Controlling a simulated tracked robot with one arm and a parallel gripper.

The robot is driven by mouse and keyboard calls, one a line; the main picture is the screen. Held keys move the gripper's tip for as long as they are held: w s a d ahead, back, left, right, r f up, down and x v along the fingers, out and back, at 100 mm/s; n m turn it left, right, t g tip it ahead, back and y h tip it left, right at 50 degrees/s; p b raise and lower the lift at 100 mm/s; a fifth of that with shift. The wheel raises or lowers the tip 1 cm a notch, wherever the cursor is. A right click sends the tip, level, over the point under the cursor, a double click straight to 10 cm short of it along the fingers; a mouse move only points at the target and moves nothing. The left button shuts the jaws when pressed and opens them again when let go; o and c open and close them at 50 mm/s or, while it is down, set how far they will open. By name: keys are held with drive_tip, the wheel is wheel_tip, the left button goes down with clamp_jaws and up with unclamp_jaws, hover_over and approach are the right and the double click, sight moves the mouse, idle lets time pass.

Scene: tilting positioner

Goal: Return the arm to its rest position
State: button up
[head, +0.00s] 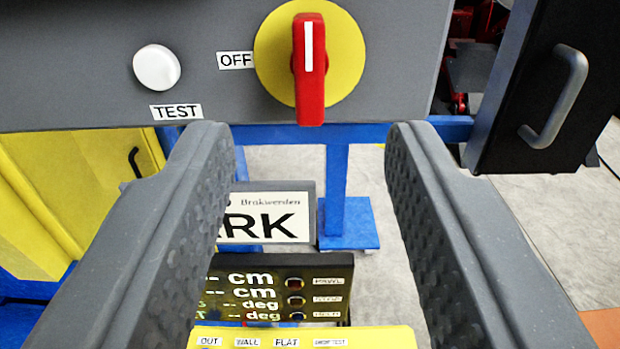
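My gripper (308,150) is open and empty, its two dark grey textured fingers reaching up from the lower left and lower right of the head view. Beyond and above the fingertips is a grey panel (220,100). It carries a red rotary handle (310,85) on a yellow disc (275,45). The handle stands upright, its white line vertical, with an "OFF" label to its left. I see no finger touching the handle. The arm itself is hidden from this view.
A white round button (157,68) labelled "TEST" sits on the panel's left. A dark box with a grey handle (557,95) hangs at right. A yellow cabinet (75,190) stands left. Blue frame posts (337,185) stand below the panel. Grey floor (285,165) shows behind.

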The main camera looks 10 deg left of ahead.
idle(0.3)
drive_tip(key=w+d+f+m+h, duration=0.2)
drive_tip(key=d+h, duration=0.2)
drive_tip(key=d, duration=1.7)
drive_tip(key=s+d+f+g, duration=0.2)
drive_tip(key=d+f, duration=0.7)
drive_tip(key=d, duration=0.3)
drive_tip(key=shift+s+d+f+m+b, duration=0.3)
drive_tip(key=shift+s+d+f, duration=0.05)
drive_tip(key=shift+s, duration=0.05)
